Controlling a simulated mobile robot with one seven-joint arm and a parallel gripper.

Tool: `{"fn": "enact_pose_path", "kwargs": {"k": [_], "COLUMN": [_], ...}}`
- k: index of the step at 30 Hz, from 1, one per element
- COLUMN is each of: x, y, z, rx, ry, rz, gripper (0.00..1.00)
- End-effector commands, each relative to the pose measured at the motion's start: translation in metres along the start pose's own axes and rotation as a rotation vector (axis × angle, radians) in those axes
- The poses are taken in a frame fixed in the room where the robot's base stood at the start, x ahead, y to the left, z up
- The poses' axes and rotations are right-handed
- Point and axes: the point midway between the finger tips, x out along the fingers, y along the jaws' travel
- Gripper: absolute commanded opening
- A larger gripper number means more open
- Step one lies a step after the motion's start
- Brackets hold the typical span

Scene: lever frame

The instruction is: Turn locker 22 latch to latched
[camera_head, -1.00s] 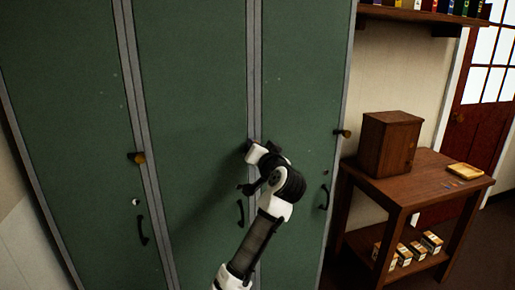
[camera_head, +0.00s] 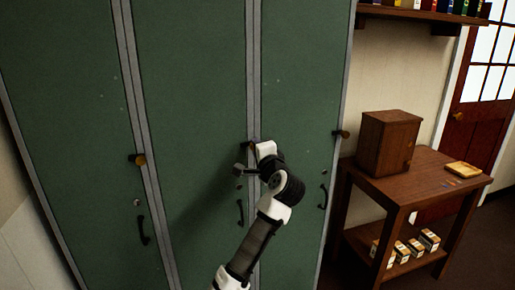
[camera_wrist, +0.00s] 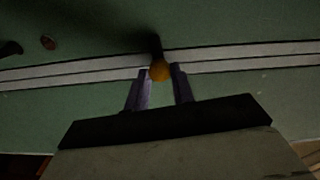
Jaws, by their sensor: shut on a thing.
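Three tall green locker doors stand side by side, and no locker number is readable. My gripper (camera_head: 254,148) is at the grey strip between the middle and right doors. In the wrist view its two fingers (camera_wrist: 160,76) are on either side of a round brass knob (camera_wrist: 159,70), shut on this latch. A dark latch arm (camera_wrist: 155,45) runs from the knob toward the top of that view, over the pale strip. In the head view my gripper and wrist mostly hide this latch.
Other brass-knobbed latches sit on the left door (camera_head: 138,159) and right door (camera_head: 342,134). Dark pull handles (camera_head: 143,230) stick out lower down. A wooden side table (camera_head: 425,180) with a wooden box (camera_head: 388,143) stands to the right, under a wall shelf (camera_head: 420,15).

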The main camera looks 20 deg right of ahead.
Motion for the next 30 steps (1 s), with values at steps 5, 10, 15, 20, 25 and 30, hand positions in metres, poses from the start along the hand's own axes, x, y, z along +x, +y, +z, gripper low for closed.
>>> {"fn": "enact_pose_path", "kwargs": {"k": [5,10,15,20,25,30], "x": [-0.0001,-0.0002,-0.0002,-0.0001,-0.0001,-0.0001], "y": [0.0008,0.0014,0.0017,0.0017,0.0018,0.0015], "z": [-0.0001,-0.0001,-0.0001,-0.0001,-0.0002,-0.0002], "rx": [0.083,0.129,0.146,0.148,0.148,0.147], "ry": [0.000,0.000,0.000,0.000,0.000,0.000], "rz": [0.002,0.002,0.002,0.002,0.002,0.002], "gripper": [0.01,0.01,0.02,0.01,0.01,0.42]}}
